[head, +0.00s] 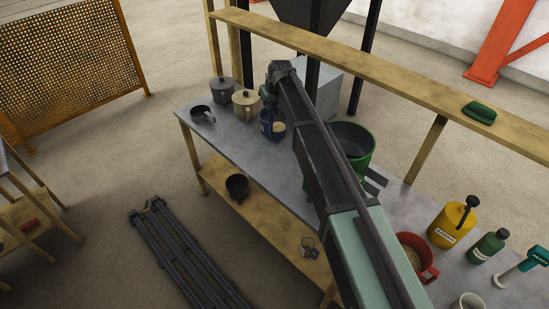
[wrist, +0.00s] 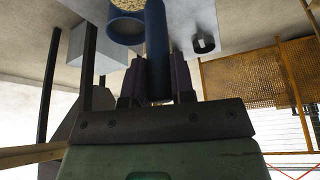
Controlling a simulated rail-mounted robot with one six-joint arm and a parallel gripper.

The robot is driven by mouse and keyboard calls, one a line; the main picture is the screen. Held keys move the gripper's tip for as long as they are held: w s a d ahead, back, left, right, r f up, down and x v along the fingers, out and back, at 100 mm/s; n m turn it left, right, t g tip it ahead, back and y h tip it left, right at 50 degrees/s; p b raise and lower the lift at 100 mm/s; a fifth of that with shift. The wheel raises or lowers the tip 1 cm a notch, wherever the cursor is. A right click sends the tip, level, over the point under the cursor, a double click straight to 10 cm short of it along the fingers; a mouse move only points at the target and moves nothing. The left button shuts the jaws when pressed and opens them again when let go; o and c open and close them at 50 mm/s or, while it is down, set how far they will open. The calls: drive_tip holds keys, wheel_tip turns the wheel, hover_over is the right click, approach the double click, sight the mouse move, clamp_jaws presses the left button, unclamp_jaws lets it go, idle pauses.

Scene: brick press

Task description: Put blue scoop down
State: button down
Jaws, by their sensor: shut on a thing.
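The blue scoop (head: 272,130) is at the left part of the grey workbench (head: 285,172), with pale grain-like stuff in its bowl. In the wrist view its bowl (wrist: 125,32) is at the top and its upright blue handle (wrist: 157,40) runs between my fingers. My gripper (wrist: 159,72) is shut on that handle. In the head view my arm hides much of the gripper (head: 268,95). The scoop looks level and close to the bench top; I cannot tell if it touches.
A lidded beige canister (head: 246,106), a lidded grey canister (head: 222,91) and a dark cup (head: 202,114) stand left of the scoop. A green bucket (head: 352,152) stands to its right. A wooden beam (head: 380,65) crosses behind the bench. A red grain container (head: 428,272) is farther right.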

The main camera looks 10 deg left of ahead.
wheel_tip(320, 180, down, 20)
drive_tip(key=b, duration=2)
drive_tip(key=shift+f, duration=0.15)
drive_tip(key=c, duration=1)
unclamp_jaws()
drive_tip(key=shift+o, duration=0.2)
drive_tip(key=p+v, duration=1.1)
drive_tip(key=v, duration=0.1)
drive_tip(key=shift+r, duration=0.3)
drive_tip(key=shift+a, duration=0.1)
